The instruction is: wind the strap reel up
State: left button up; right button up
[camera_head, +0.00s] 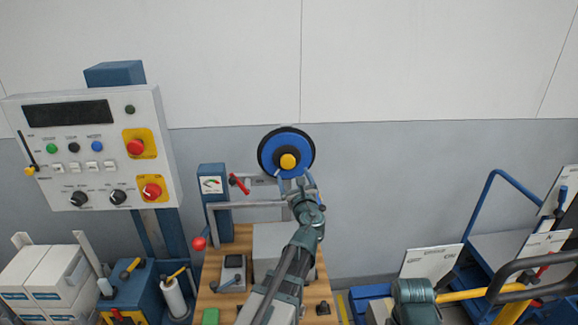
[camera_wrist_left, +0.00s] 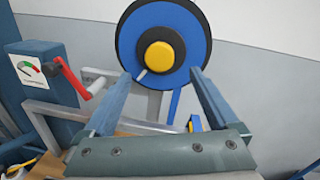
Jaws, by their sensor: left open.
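The strap reel (camera_head: 287,150) is a blue disc with a black rim and a yellow hub (camera_head: 288,161), upright before the wall behind the bench. It fills the top middle of the left wrist view (camera_wrist_left: 190,45), where a small pale peg (camera_wrist_left: 141,74) shows beside the hub. A narrow blue strip (camera_wrist_left: 175,104) hangs below the disc. My left gripper (camera_head: 296,180) is open and empty, just below the hub in the head view. Its fingers (camera_wrist_left: 161,80) frame the reel's lower part in the wrist view; I cannot tell whether they touch it.
A blue gauge post (camera_head: 213,190) with a red-handled crank (camera_head: 240,184) stands left of the reel. A grey rail (camera_head: 250,204) runs below. The wooden bench (camera_head: 238,242) holds a grey box (camera_head: 270,242). A control panel (camera_head: 90,145) is further left.

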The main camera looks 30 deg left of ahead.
aim_at(288, 163)
pick_arm(q)
jog(key=x, duration=0.8)
jog(key=shift+c, duration=0.2)
grip_shut()
